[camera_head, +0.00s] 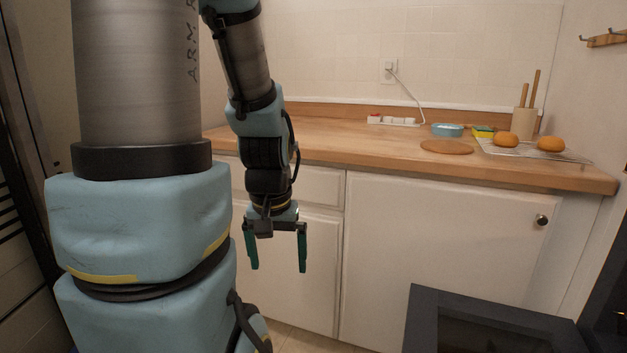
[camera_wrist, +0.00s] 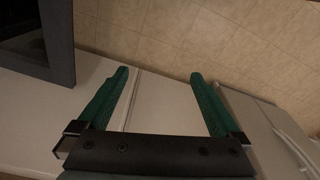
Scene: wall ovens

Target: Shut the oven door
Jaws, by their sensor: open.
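The oven door (camera_head: 421,320) is a dark grey frame with a darker window, at the lower right of the head view. It stands open, swung out from the dark oven (camera_head: 608,300) at the right edge, which is mostly cut off. My gripper (camera_head: 278,265) points down with its green fingers apart and empty. It hangs to the left of the door, in front of the white cabinets, and does not touch the door. In the wrist view the door's corner (camera_wrist: 62,45) shows at the upper left, beside my open gripper (camera_wrist: 159,75).
A wooden counter (camera_head: 350,148) runs along the back above white cabinets (camera_head: 430,240). Tiled floor (camera_wrist: 200,35) lies below my gripper.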

